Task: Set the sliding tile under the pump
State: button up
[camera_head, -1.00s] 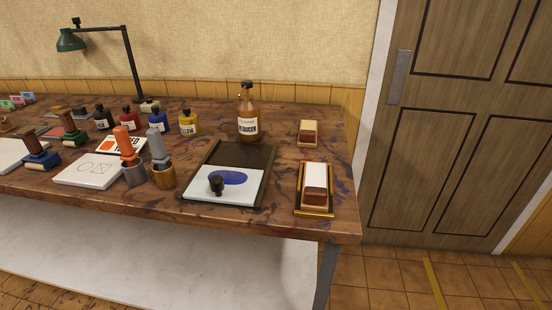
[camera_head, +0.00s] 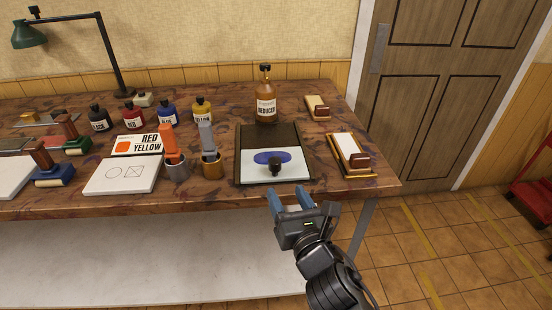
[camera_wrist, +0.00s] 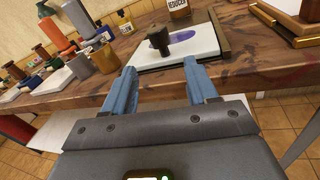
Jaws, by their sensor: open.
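The sliding tile (camera_head: 242,168) is a white plate with a blue ink patch and a dark upright knob (camera_head: 275,164). It lies in the near part of a dark tray (camera_head: 268,136). The brown REDUCER bottle (camera_head: 265,103), with a dark top, stands at the tray's far end, apart from the tile. It seems to be the pump. My gripper (camera_head: 287,194) is open and empty, at the near side of the tile by the table's front edge. In the wrist view the tile (camera_wrist: 204,42) and knob (camera_wrist: 177,41) lie beyond my open fingers (camera_wrist: 160,70).
Right of the tray lies a brass-edged holder (camera_head: 344,146) with a white and brown block. An orange-handled tool (camera_head: 168,143) and a grey-handled one (camera_head: 207,140) stand in cups at left. Ink bottles, including a yellow one (camera_head: 201,110), stand behind. The tray's dark far part is bare.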

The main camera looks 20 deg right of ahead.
aim_at(277, 167)
jog(key=shift+n, duration=0.9)
jog(key=shift+w+d+r, duration=0.25)
jog(key=shift+w, duration=1.45)
jog(key=shift+w+d+r, duration=0.2)
jog(key=shift+w+r, duration=0.05)
jog(key=shift+w, duration=1.45)
jog(key=shift+w+d+r, duration=0.25)
jog(key=shift+w, duration=1.45)
jog(key=shift+c, duration=0.4)
grip_shut()
